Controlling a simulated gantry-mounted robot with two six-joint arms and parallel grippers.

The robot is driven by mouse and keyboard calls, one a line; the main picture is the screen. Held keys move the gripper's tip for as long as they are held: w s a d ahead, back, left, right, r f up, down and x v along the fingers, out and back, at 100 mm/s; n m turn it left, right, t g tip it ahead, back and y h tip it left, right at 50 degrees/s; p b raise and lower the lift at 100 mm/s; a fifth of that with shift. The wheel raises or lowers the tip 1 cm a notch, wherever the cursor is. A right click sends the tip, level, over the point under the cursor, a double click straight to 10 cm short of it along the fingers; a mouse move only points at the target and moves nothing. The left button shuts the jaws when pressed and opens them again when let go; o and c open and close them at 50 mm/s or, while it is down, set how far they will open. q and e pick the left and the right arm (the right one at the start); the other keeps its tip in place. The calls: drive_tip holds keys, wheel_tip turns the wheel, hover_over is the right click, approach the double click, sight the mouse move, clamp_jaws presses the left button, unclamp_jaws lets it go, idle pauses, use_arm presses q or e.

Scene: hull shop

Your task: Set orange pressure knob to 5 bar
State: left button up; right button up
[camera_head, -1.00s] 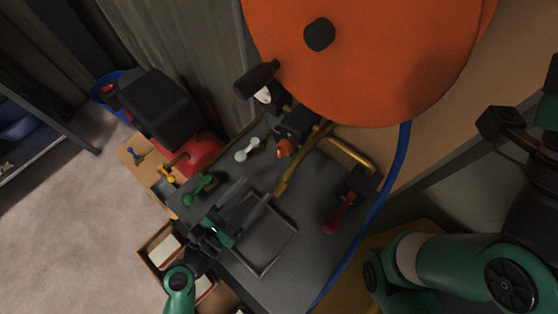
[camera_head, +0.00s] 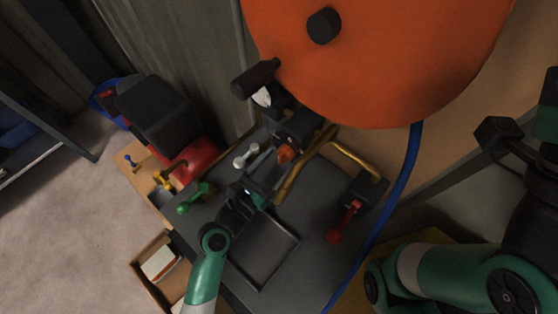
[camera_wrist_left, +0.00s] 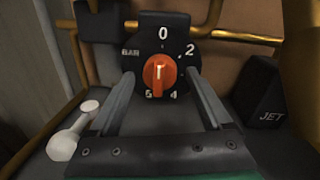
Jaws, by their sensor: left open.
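The orange pressure knob (camera_wrist_left: 160,74) sits on a black dial box (camera_wrist_left: 155,42) marked BAR, with 0 at top, 2 and 4 on the right and a partly hidden figure at lower left. The knob also shows small in the head view (camera_head: 285,155). My left gripper (camera_wrist_left: 160,80) is open, its two fingers on either side of the knob, apart from it as far as I can tell. In the head view my left gripper (camera_head: 264,172) reaches toward the dial box. My right gripper is not in view.
A white handle (camera_wrist_left: 74,130) stands left of the fingers, and a black JET block (camera_wrist_left: 262,95) stands right. Brass pipes (camera_wrist_left: 120,115) run around the dial. A green handle (camera_head: 195,199), a red handle (camera_head: 344,222) and a large orange drum (camera_head: 400,70) are nearby.

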use_arm(q)
clamp_jaws()
idle(0.4)
drive_tip(key=shift+m, duration=0.4)
drive_tip(key=m, duration=0.2)
drive_tip(key=shift+m+b, duration=0.8)
drive_tip(key=shift+m, duration=1.3)
unclamp_jaws()
